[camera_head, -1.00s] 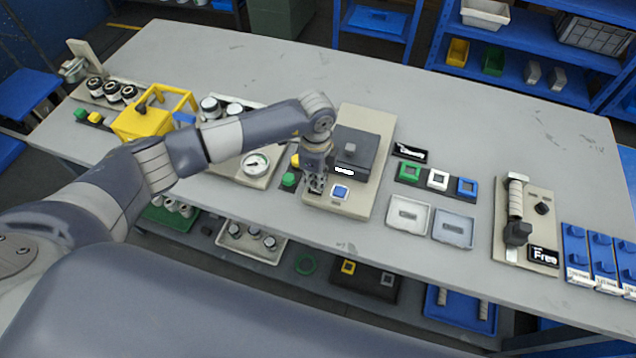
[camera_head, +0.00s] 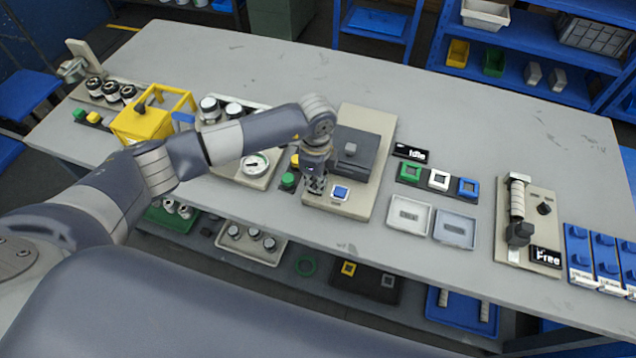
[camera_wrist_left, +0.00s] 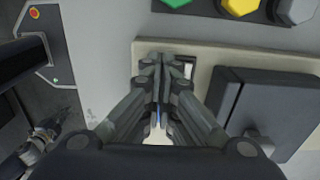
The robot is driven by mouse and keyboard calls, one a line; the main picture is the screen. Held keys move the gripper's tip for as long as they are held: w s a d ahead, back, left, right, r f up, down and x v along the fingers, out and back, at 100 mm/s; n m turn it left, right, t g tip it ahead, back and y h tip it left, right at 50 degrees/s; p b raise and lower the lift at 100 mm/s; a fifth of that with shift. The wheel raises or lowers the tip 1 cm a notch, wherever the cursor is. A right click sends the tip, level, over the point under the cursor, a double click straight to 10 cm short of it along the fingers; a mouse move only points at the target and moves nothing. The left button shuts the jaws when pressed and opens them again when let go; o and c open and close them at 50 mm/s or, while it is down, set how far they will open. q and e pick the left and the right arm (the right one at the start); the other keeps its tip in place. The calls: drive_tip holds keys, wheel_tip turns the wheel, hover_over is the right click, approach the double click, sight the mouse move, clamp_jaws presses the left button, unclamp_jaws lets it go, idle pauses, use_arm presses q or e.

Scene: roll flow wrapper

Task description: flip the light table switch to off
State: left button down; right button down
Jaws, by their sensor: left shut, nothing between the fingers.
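A beige panel (camera_head: 352,208) on the bench carries a dark grey box (camera_head: 358,150) and a blue button in a white frame (camera_head: 340,192). My left gripper (camera_head: 315,190) points down over the panel's front left part, left of the blue button. It is shut and empty. In the left wrist view, the closed fingers (camera_wrist_left: 160,65) are over the panel (camera_wrist_left: 205,52), with a small pale-framed switch (camera_wrist_left: 188,70) right beside the tips. The fingers partly hide it, so I cannot tell its position or contact. My right gripper is out of view.
Green and yellow buttons sit left of the panel, the green one (camera_head: 288,181) close to my gripper. A black display (camera_head: 410,154) reading "Idle", framed coloured blocks (camera_head: 438,179) and two shallow trays (camera_head: 408,216) lie to the right. A gauge panel (camera_head: 254,163) is to the left.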

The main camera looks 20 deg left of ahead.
use_arm(q)
drive_tip(key=shift+r+p, duration=2.75)
drive_tip(key=shift+r, duration=0.8)
drive_tip(key=shift+f, duration=0.1)
